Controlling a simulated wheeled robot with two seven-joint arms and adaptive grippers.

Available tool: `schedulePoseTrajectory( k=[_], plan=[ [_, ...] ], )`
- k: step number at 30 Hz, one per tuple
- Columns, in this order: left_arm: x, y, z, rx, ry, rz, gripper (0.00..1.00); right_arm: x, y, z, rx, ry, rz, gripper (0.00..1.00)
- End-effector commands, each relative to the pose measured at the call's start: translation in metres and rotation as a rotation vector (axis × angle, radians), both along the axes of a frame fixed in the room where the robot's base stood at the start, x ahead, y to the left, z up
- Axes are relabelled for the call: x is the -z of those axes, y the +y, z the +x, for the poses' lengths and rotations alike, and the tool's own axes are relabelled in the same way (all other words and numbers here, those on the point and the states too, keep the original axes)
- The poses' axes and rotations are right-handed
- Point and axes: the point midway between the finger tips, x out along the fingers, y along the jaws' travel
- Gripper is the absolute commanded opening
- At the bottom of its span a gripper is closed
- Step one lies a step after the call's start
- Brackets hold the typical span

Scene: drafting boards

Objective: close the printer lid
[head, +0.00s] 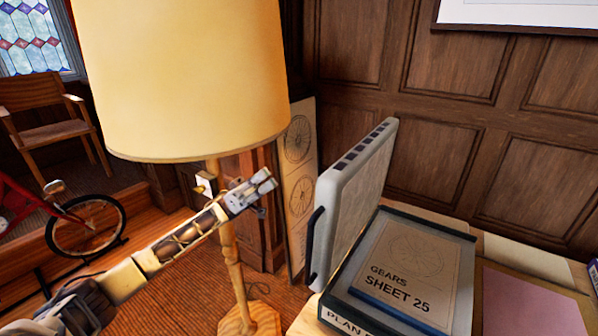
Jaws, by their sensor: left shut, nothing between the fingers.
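The printer lid (352,190) is a thick pale grey panel, raised nearly upright along the left side of the printer. It has dark slots along its top edge and a black handle (315,236) on its near edge. The printer bed (455,238) is dark-framed and open, with a booklet marked "GEARS SHEET 25" (405,262) lying on it. My left gripper (266,182) is shut and empty, left of the lid, with a gap between them in the picture. My right gripper is not in view.
A floor lamp with a large cream shade (185,80) and wooden pole (232,262) stands close to my left arm. A tall drawing board (299,190) leans behind the lid. A pink sheet (530,302) lies right of the printer. Wood panelling (450,75) closes the back.

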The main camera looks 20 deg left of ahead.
Motion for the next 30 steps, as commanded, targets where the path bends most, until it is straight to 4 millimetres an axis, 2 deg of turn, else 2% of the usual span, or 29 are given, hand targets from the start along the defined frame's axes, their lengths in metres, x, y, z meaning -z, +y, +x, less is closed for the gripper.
schedulePoseTrajectory(
  k=[11, 22, 30],
  plan=[
    [-0.016, -0.016, -0.003, -0.001, -0.001, -0.001, 0.0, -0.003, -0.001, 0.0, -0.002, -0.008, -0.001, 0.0],
    [-0.049, -0.05, -0.01, 0.0, -0.001, -0.001, 0.0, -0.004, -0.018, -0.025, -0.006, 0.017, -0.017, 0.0],
    [-0.069, -0.078, -0.015, 0.0, 0.0, -0.002, 0.0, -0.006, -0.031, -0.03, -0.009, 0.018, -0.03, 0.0]
  ],
)
